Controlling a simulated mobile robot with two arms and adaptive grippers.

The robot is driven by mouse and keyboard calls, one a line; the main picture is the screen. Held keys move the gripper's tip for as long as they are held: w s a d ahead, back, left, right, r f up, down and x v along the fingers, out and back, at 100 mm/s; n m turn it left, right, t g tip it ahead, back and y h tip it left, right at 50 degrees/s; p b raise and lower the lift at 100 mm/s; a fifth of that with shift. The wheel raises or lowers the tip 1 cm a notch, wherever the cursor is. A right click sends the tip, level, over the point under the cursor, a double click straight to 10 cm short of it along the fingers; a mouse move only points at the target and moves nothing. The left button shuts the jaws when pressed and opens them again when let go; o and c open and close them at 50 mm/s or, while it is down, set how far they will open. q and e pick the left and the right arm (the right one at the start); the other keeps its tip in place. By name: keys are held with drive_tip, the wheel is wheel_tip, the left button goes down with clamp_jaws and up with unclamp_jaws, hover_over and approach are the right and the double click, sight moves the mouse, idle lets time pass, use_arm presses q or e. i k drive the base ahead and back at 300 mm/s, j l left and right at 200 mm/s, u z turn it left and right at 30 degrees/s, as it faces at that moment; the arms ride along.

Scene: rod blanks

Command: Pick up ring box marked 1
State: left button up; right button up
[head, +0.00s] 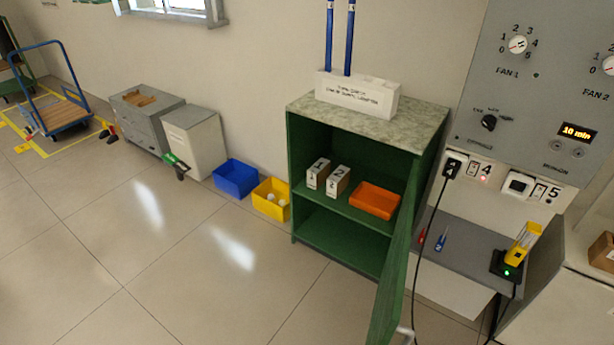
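The ring box marked 1 (318,173) stands upright on the middle shelf of the green cabinet (320,212), at the left. It is small and pale with a dark numeral on it. The box marked 2 (338,181) stands close to its right. The cabinet door (395,265) is swung open toward the front right. Neither of my grippers shows in the head view.
An orange tray (375,200) lies right of the boxes on the shelf. A white block with two blue rods (358,95) stands on the cabinet top. Blue (236,179) and yellow (271,199) bins sit left of the cabinet. A black cable (431,225) hangs right of the door. Floor in front is clear.

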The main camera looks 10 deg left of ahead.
sight(320, 171)
drive_tip(key=i+j+z, duration=0.2)
drive_tip(key=j, duration=0.3)
drive_tip(key=i+j+z, duration=0.15)
drive_tip(key=j, duration=0.35)
drive_tip(key=i+j+z, duration=0.2)
drive_tip(key=j, duration=0.35)
drive_tip(key=j+z, duration=0.2)
drive_tip(key=j, duration=0.35)
